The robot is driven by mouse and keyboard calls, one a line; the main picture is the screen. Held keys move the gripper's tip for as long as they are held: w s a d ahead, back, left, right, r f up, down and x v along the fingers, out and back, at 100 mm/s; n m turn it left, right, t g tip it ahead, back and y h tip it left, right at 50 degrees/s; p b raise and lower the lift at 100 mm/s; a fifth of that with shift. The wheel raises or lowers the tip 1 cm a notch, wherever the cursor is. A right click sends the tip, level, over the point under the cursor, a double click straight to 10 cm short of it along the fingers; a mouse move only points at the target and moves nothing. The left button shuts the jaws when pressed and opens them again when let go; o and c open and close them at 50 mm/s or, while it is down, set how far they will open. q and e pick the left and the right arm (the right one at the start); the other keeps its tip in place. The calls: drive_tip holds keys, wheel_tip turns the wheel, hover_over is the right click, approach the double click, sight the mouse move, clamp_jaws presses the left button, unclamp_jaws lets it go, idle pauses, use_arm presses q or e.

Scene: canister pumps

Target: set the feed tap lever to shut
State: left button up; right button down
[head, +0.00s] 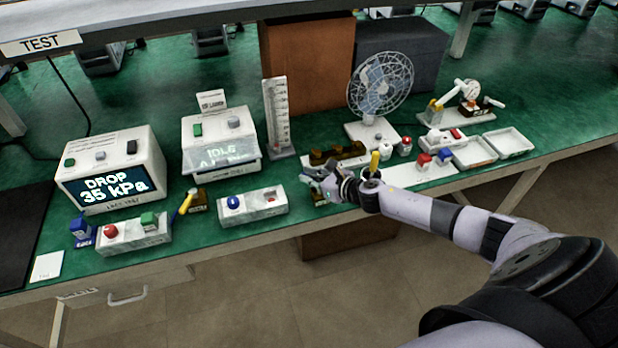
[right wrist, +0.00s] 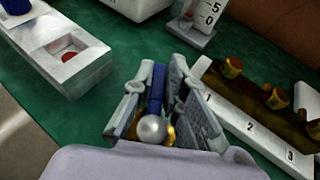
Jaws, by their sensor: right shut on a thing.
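My right gripper (head: 326,187) is at the front edge of the green bench, and its arm comes in from the lower right. In the right wrist view its two grey fingers (right wrist: 163,88) stand on both sides of a blue lever (right wrist: 157,87) and are shut on it. A silver knob (right wrist: 152,130) and some brass show at the lever's near end. I take this for the feed tap; no label on it can be read. In the head view the gripper hides most of it. My left gripper is not in view.
A white numbered strip with brass fittings (right wrist: 243,117) lies close to the right of the gripper. A white box with a blue button (head: 267,205) is to its left. A tap with a yellow lever (head: 185,204) stands further left. A fan (head: 379,88) stands behind.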

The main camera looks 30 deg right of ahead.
drive_tip(key=shift+a, duration=0.15)
idle(0.3)
drive_tip(key=c, duration=1.6)
unclamp_jaws()
drive_tip(key=shift+s, duration=0.1)
drive_tip(key=v, duration=1.2)
